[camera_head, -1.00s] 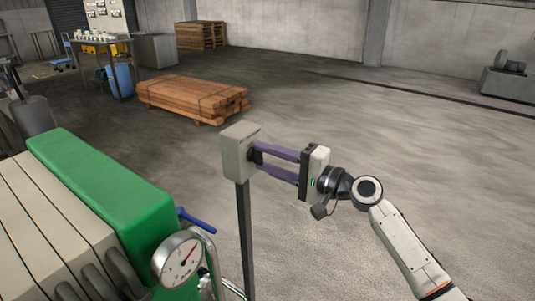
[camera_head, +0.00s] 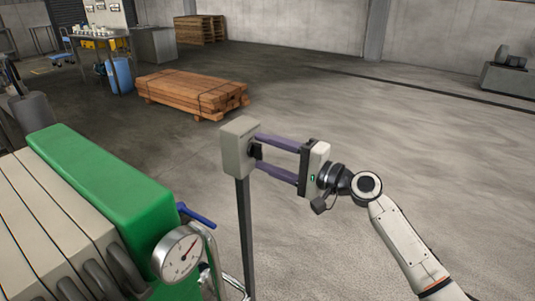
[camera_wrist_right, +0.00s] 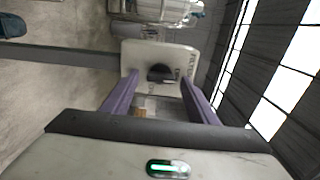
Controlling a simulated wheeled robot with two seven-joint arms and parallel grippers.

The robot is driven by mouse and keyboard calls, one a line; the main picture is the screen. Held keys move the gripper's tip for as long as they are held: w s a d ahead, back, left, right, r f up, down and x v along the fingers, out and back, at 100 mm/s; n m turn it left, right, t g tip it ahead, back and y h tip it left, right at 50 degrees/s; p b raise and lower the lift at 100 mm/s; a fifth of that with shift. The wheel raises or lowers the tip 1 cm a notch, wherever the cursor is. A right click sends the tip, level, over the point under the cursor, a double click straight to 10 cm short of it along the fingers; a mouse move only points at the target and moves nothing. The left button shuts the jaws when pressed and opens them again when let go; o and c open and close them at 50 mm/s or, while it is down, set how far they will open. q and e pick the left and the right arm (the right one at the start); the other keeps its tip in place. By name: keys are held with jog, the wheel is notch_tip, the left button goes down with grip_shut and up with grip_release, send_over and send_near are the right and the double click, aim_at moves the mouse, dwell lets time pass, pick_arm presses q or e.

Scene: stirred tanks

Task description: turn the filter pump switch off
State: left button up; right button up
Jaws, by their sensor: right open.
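The filter pump switch box (camera_head: 239,147) is a pale grey box on top of a dark post (camera_head: 245,230) in the head view. A black knob (camera_head: 256,150) sits on its right face. In the right wrist view the box (camera_wrist_right: 188,55) shows its face with lettering, and the dark round knob (camera_wrist_right: 161,73) is at its middle. My right gripper (camera_head: 257,157) is open, its purple fingers reaching to the box on either side of the knob. Whether the fingers touch the knob or the box I cannot tell. My left gripper is out of view.
A green and cream filter press (camera_head: 105,180) with a pressure gauge (camera_head: 179,254) and blue lever (camera_head: 197,215) stands at the lower left. Stacked timber (camera_head: 193,91) lies behind the post.

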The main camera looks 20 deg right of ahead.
jog(key=b+v, duration=0.1)
jog(key=v, duration=0.9)
jog(key=shift+b, duration=0.35)
jog(key=shift+s+d, duration=0.1)
jog(key=shift+d, duration=0.05)
jog(key=s+a+f+n+g+h, duration=0.15)
jog(key=s+f, duration=0.25)
jog(key=f, duration=0.8)
jog(key=s+a+f+n+g+h, duration=0.1)
jog(key=s+a+f+n+h, duration=0.3)
jog(key=f, duration=0.8)
jog(key=s+a+f+n+g+h, duration=0.1)
jog(key=s+a+f+n, duration=0.1)
jog(key=s+f, duration=0.5)
jog(key=s+a+f+n+g+h, duration=0.1)
jog(key=s+f+n, duration=0.4)
jog(key=s, duration=0.7)
jog(key=shift+s+a+f+g+h, duration=0.4)
jog(key=shift+f+g+h, duration=0.15)
jog(key=shift+f, duration=0.4)
jog(key=shift+d, duration=0.1)
